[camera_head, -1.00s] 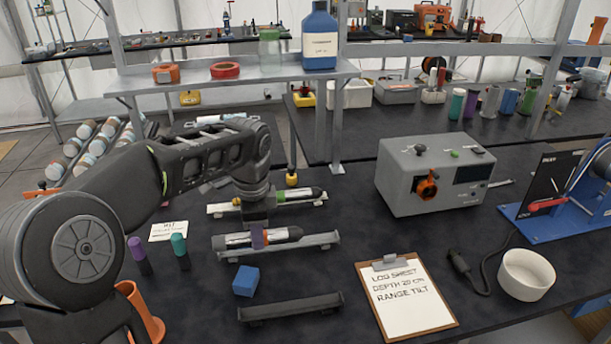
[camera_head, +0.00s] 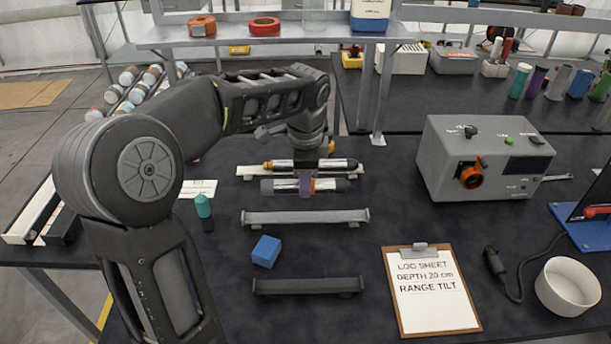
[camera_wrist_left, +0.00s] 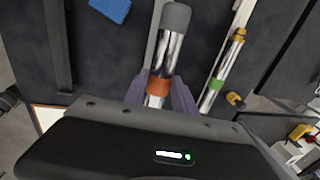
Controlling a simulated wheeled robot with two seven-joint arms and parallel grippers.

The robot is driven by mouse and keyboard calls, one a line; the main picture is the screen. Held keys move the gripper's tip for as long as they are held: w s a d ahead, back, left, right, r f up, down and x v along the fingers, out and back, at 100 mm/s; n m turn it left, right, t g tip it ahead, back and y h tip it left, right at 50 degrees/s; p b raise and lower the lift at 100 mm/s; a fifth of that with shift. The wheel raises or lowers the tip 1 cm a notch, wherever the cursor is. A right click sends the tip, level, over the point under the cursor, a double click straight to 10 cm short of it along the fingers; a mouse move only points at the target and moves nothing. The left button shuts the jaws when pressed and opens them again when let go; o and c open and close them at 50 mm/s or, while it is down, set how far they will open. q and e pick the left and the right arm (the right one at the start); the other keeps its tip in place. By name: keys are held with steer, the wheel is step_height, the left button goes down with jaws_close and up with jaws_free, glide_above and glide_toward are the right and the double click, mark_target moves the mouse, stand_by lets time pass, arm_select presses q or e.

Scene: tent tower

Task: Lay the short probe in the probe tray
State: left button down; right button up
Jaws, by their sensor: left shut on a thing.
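My left gripper (camera_head: 306,180) is shut around the middle of a silvery probe with an orange band (camera_head: 325,185) and dark grey ends. It holds this probe level, above and behind a light grey cradle (camera_head: 306,217), which is empty. The held probe also shows in the left wrist view (camera_wrist_left: 159,86), between the purple fingers. A second silvery probe with a green band (camera_head: 282,165) and yellow end lies on a white cradle (camera_head: 247,171) behind. An empty dark tray (camera_head: 307,286) lies nearest the front. I cannot tell which item is named the probe tray. My right gripper is out of view.
A blue block (camera_head: 265,251) sits between the grey cradle and the dark tray. A clipboard (camera_head: 432,289), a grey instrument box (camera_head: 481,158) and a white bowl (camera_head: 567,287) are at the right.

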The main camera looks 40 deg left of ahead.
arm_select(q)
steer(key=shift+r+p, duration=0.2)
steer(key=shift+p, duration=0.15)
steer(key=shift+f, duration=0.25)
steer(key=shift+f+b, duration=2.95)
steer(key=shift+f, duration=1.2)
steer(key=shift+f, duration=0.25)
steer(key=c, duration=0.9)
jaws_free()
steer(key=shift+c, duration=0.2)
steer(key=r, duration=0.7)
steer(key=shift+s+d+r, duration=0.3)
steer(key=shift+s+r, duration=0.1)
steer(key=shift+f, duration=0.1)
